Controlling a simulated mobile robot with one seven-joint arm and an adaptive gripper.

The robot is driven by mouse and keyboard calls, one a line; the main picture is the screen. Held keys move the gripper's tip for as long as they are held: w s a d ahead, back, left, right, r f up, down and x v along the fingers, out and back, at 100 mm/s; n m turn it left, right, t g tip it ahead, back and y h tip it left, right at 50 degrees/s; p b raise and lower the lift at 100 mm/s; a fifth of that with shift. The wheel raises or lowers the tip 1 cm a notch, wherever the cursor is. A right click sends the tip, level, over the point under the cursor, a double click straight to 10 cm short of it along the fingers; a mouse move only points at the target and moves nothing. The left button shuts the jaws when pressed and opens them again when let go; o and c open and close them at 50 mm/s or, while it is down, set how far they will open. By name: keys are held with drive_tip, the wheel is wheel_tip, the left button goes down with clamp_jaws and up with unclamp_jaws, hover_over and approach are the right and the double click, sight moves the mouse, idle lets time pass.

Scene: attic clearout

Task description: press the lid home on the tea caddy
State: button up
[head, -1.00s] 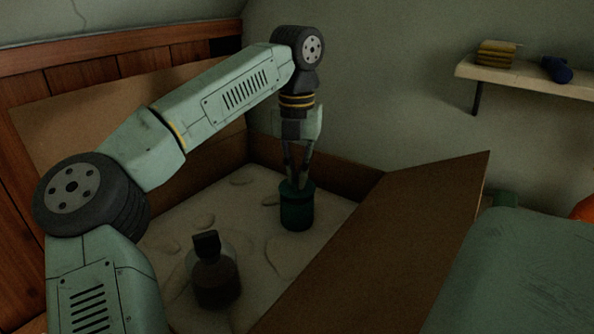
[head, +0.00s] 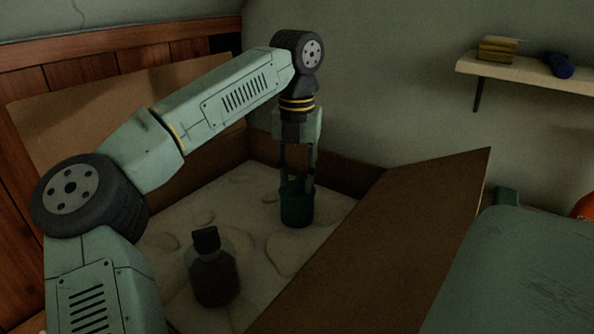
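The tea caddy (head: 297,212) is a dark green cylinder standing upright in the open cardboard box. My gripper (head: 298,183) points straight down over it, with its fingers apart and parallel. The fingertips are at the caddy's top; I cannot tell whether they touch it. The lid is hard to make out in the dark between the fingers, and I cannot tell how it sits.
The cardboard box (head: 400,235) has a raised flap on the right and pale padding (head: 262,190) inside. A dark stoppered bottle (head: 214,275) stands in front left of the caddy. A wall shelf (head: 520,74) is at upper right, with a green surface (head: 525,270) below it.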

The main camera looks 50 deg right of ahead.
sight(297, 180)
wheel_tip(297, 180, up, 8)
drive_tip(key=shift+f, duration=0.2)
idle(0.4)
idle(0.5)
